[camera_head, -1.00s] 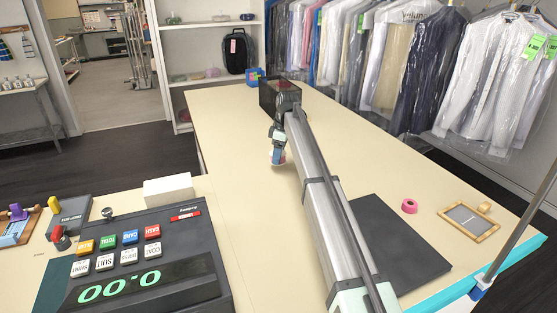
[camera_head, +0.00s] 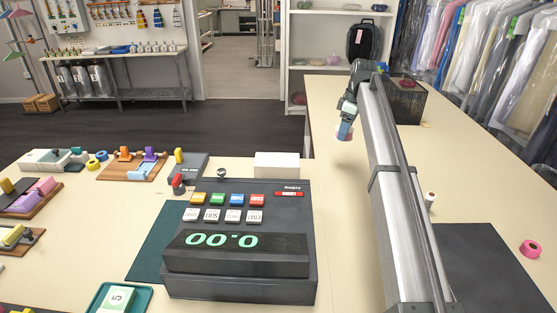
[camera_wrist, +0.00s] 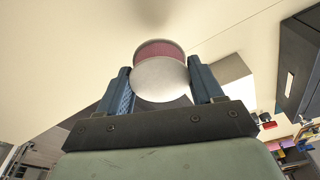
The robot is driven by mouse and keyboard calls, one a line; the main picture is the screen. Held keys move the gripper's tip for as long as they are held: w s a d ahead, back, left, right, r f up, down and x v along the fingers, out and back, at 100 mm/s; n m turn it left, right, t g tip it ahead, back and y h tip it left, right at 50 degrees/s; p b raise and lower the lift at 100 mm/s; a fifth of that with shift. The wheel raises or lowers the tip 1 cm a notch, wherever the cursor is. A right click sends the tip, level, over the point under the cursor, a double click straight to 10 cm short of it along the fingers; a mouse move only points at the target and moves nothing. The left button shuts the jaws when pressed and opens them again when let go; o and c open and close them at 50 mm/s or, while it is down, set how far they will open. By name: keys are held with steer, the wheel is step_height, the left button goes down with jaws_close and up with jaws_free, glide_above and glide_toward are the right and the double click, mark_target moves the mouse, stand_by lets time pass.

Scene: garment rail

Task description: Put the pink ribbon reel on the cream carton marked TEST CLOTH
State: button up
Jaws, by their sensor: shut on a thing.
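My gripper (camera_head: 345,130) is shut on a round reel (camera_wrist: 160,72) with a pale disc end and a dusky pink band, which I take to be the pink ribbon reel. In the wrist view it sits between the two blue fingers. In the head view the reel (camera_head: 343,132) hangs above the cream counter, right of and beyond a plain off-white box (camera_head: 277,165). This box stands behind the till and may be the cream carton. No TEST CLOTH lettering is readable on it. Its top looks bare.
The dark till (camera_head: 240,250) stands in front of the box. A black basket (camera_head: 407,103) is at the counter's back right. A bright pink ring (camera_head: 531,249) lies at the right by a dark mat (camera_head: 490,275). The counter between box and gripper is clear.

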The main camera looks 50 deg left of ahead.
steer(key=s+a+r+n, duration=0.1)
steer(key=s+a+r, duration=0.1)
steer(key=s+a, duration=0.4)
steer(key=s+a+r+n, duration=0.1)
steer(key=s+a, duration=0.3)
steer(key=s, duration=0.4)
step_height(320, 180, up, 2)
steer(key=r, duration=0.1)
glide_above(276, 159)
steer(key=shift+d+f+m+t, duration=0.1)
steer(key=shift+f+m, duration=0.95)
steer(key=shift+f, duration=0.7)
steer(key=shift+d+f+m+t, duration=0.1)
steer(key=shift+f+m, duration=1)
steer(key=shift+f, duration=0.65)
steer(key=shift+d+f+m+t, duration=0.1)
steer(key=shift+f+m, duration=0.95)
steer(key=shift+f, duration=0.7)
steer(key=o, duration=1)
steer(key=shift+f, duration=0.1)
steer(key=shift+o, duration=0.2)
step_height(276, 159, up, 12)
steer(key=d, duration=0.1)
steer(key=shift+d, duration=0.4)
